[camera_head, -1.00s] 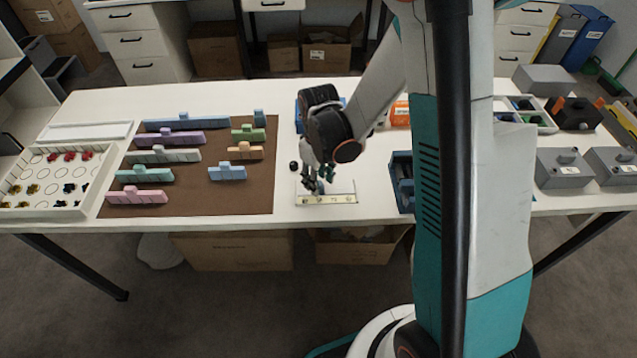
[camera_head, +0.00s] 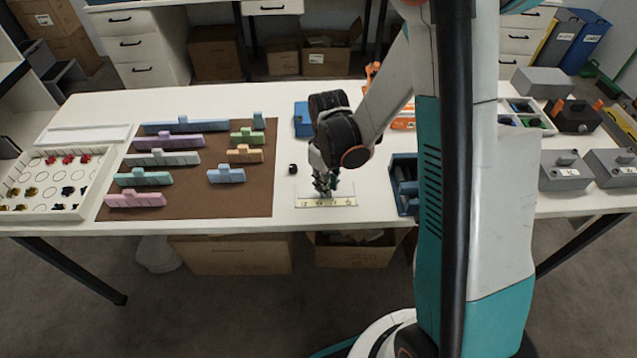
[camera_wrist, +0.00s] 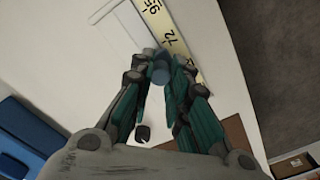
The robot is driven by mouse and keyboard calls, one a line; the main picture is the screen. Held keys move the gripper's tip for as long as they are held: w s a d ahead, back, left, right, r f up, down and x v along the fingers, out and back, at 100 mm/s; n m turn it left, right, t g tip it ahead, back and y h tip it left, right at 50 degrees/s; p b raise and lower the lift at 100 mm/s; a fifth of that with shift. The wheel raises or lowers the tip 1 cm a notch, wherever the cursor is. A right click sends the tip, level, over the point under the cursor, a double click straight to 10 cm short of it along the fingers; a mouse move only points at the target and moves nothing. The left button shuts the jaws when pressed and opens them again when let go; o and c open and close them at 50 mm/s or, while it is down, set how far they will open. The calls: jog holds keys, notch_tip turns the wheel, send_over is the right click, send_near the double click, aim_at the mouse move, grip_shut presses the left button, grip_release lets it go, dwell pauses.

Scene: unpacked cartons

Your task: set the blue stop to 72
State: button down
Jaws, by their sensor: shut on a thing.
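The blue stop (camera_wrist: 160,72) is a small blue cylinder between my fingertips in the wrist view. My gripper (camera_wrist: 163,66) is shut on it; in the head view my gripper (camera_head: 325,188) points down at the scale, and its fingers hide the stop. The yellowish scale strip (camera_head: 340,203) lies near the table's front edge. In the wrist view the strip (camera_wrist: 183,55) shows a 72 mark (camera_wrist: 169,42) close beside the stop, and a 95 farther up. I cannot tell the stop's exact reading.
A small black piece (camera_head: 293,169) stands left of my gripper. A brown mat (camera_head: 200,200) with several coloured stepped blocks lies to the left. A dark blue bin (camera_head: 402,190) stands to the right.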

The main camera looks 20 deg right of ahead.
aim_at(332, 193)
jog(key=shift+s+d, duration=0.25)
jog(key=shift+d, duration=0.7)
jog(key=c, duration=1.5)
grip_release()
notch_tip(332, 193, up, 12)
